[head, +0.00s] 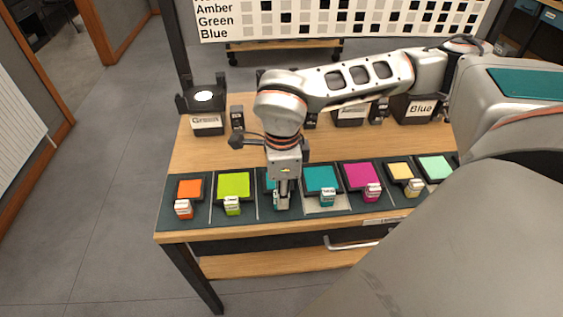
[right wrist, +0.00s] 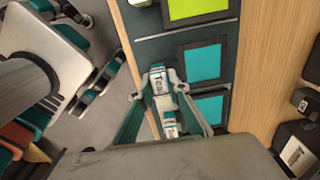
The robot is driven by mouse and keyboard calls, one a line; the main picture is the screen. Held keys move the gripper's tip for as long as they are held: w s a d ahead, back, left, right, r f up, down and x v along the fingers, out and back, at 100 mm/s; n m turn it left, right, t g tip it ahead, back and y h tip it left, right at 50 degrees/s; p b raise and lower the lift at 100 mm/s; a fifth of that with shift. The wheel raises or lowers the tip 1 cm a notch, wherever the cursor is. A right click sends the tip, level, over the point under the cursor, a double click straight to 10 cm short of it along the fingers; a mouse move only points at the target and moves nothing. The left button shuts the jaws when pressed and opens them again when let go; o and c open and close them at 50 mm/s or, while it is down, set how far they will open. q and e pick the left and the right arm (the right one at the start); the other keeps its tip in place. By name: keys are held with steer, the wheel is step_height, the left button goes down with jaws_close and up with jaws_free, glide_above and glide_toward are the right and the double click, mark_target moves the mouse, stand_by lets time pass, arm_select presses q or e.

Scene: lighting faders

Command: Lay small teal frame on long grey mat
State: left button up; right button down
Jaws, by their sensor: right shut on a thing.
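Two teal frames lie side by side on the dark grey strip across the table front, and I cannot tell their sizes apart surely. One teal frame (head: 268,184) is mostly hidden behind my right gripper (head: 284,200); its face also shows in the right wrist view (right wrist: 203,62). My right gripper, also in the right wrist view (right wrist: 166,92), points down and is shut on the labelled tab at this frame's front. The other teal frame (head: 321,179) lies just right of it, on a lighter patch. The long grey mat (head: 169,217) appears to be this strip. My left gripper is out of view.
Orange (head: 189,188) and lime (head: 233,185) frames lie to the left; magenta (head: 362,175), amber (head: 400,171) and mint (head: 436,167) frames to the right, each with a front tab. Black labelled boxes, one reading Blue (head: 415,108), stand behind. Bare wood lies between.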

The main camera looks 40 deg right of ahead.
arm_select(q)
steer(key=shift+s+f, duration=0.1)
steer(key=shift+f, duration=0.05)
arm_select(e)
steer(key=shift+f, duration=0.25)
steer(key=c, duration=1.8)
jaws_free()
steer(key=shift+c, duration=0.2)
